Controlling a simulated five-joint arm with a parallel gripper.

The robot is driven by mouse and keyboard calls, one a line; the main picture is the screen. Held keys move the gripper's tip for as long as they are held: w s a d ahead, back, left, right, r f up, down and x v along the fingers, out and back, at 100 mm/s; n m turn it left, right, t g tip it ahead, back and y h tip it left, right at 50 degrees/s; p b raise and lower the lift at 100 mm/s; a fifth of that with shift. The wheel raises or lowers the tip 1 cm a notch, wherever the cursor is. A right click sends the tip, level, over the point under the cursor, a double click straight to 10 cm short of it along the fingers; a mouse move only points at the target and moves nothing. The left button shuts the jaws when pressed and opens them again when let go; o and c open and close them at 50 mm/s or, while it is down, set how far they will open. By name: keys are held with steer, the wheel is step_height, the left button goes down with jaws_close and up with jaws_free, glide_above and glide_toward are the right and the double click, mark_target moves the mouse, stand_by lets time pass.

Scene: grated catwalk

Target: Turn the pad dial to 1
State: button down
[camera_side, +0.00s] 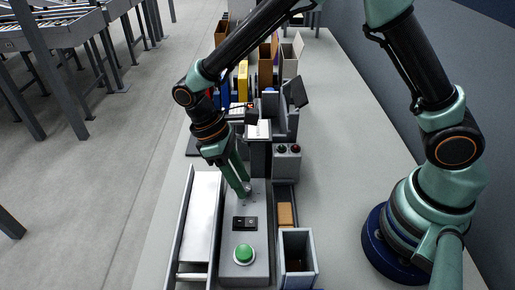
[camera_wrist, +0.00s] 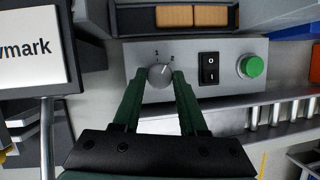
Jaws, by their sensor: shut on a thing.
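The pad dial (camera_wrist: 160,72) is a small round grey knob on the grey control pad (camera_wrist: 225,85). Small marks are printed above it in the wrist view, a 1 at upper left and what looks like a 2 at upper right. Its pointer seems to lean to the upper right, but it is too small to be sure. My gripper (camera_wrist: 160,79) has its two green fingers on either side of the dial, shut on it. In the side view, my gripper (camera_side: 246,191) reaches down to the pad's far end and hides the dial.
On the same pad are a black rocker switch (camera_wrist: 208,68) and a green button (camera_wrist: 250,66). An open grey bin (camera_side: 297,240) and a brown box (camera_side: 285,214) stand at right.

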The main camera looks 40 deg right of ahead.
steer(key=shift+a, duration=0.1)
steer(key=shift+c, duration=2.3)
jaws_free()
steer(key=v, duration=1.2)
steer(key=shift+s, duration=0.1)
